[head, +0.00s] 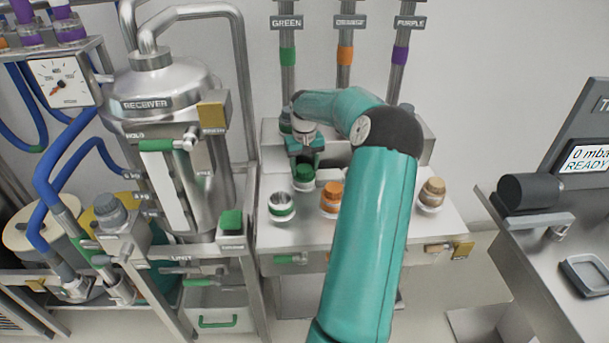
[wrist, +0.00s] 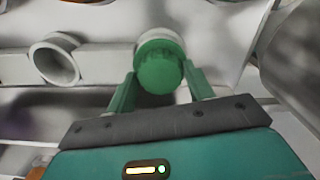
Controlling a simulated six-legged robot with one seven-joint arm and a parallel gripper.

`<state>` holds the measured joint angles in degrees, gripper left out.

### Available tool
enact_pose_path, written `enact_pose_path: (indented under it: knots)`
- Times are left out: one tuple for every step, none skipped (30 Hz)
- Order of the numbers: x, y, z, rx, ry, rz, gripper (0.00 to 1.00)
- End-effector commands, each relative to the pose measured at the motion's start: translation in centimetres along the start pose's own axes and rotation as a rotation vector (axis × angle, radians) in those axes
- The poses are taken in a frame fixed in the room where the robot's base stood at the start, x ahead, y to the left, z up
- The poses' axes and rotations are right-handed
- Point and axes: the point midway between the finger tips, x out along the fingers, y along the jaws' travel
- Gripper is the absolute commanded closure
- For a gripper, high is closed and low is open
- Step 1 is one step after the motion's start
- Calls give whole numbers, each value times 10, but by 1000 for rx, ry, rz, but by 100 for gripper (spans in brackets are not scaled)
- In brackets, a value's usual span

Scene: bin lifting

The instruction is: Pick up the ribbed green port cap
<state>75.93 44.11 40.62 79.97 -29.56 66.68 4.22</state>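The green port cap (head: 304,174) sits upright on a pale port collar on the steel bench, at the far left of the caps. In the wrist view the round green cap (wrist: 160,72) shows close up between my fingertips. My gripper (head: 304,157) is right above the cap in the head view, pointing down. In the wrist view my gripper (wrist: 160,80) has its two green fingers spread, one at each side of the cap, with little gap. Whether they touch it I cannot tell.
An orange cap (head: 331,196) stands to the right, partly behind my arm, and a tan cap (head: 432,192) farther right. The steel receiver (head: 165,95) rises at the left.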

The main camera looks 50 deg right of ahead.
Motion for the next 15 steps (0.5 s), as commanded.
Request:
enact_pose_path:
  knots:
    - [0,0,0,0,0,0,58]
    - [0,0,0,0,0,0,64]
    - [0,0,0,0,0,0,72]
    - [0,0,0,0,0,0,78]
    - [0,0,0,0,0,0,84]
    - [0,0,0,0,0,0,84]
    - [0,0,0,0,0,0,84]
    - [0,0,0,0,0,0,84]
    - [0,0,0,0,0,0,84]
    - [0,0,0,0,0,0,84]
    - [0,0,0,0,0,0,84]
    - [-1,0,0,0,0,0,84]
    - [-2,0,0,0,0,1,84]
    - [-2,0,0,0,0,1,84]
    - [-4,0,0,0,0,1,84]
